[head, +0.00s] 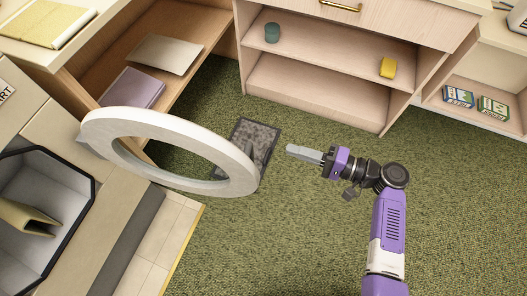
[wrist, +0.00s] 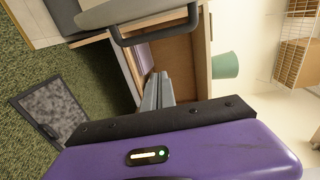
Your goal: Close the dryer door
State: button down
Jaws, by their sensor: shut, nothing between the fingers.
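The dryer door (head: 235,172) is a thick white ring that stands open at the left of the head view, swung out from the dryer (head: 120,225). The dryer's dark-rimmed opening (head: 80,215) shows a tan item (head: 25,220) inside. My gripper (head: 290,150) is shut and empty, to the right of the door's right edge, with a gap between them in the picture. In the wrist view my shut fingers (wrist: 155,88) point away from the camera. A pale rounded panel with a dark handle (wrist: 155,30), apparently the door, is above them.
A wooden cabinet (head: 318,90) with open shelves stands at the back. Another open cubby (head: 190,25) is behind the door, holding a purple binder (head: 133,90). A dark speckled panel (head: 255,138) lies on the green carpet. The carpet around my arm is clear.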

jog(key=a+r+y, duration=0.1)
jog(key=a+r, duration=0.1)
jog(key=a, duration=0.7)
jog(key=shift+a+n, duration=0.3)
jog(key=shift+a, duration=0.1)
jog(key=shift+r, duration=0.1)
